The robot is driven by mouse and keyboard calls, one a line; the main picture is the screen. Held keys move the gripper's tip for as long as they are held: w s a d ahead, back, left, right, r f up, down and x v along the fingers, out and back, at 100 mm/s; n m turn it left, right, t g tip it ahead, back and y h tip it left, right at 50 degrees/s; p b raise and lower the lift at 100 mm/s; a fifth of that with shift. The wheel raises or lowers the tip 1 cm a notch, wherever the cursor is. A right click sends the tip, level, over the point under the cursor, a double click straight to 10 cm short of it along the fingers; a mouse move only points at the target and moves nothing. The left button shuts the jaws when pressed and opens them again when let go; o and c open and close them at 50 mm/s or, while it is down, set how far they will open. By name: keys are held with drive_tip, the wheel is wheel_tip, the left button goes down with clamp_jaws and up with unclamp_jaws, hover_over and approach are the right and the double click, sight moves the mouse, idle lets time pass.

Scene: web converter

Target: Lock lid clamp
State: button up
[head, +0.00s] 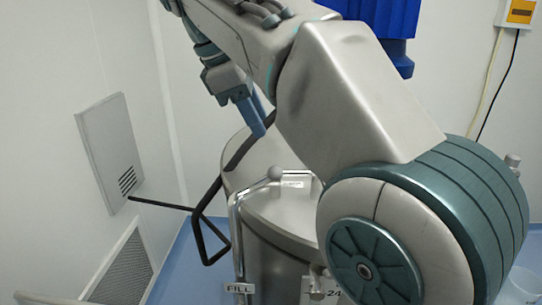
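A steel drum-shaped vessel with a round lid (262,207) stands in the middle of the head view, partly hidden behind my arm. My gripper (258,128), with blue fingers pointing down, is above the far left part of the lid, apart from the ball knob. Its finger gap is not clear, and I see nothing held.
A black bent bar (199,232) sticks out left of the vessel. Labels reading FILL (239,288) and 24 (333,294) are at its front. A wall panel (110,150) and floor-level grille (125,270) are left. A blue object (385,20) is behind my arm.

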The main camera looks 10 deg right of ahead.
sight(287, 171)
drive_tip(key=b+x, duration=0.1)
drive_tip(key=x, duration=1.2)
drive_tip(key=shift+w+d, duration=0.15)
drive_tip(key=shift+d, duration=0.05)
clamp_jaws()
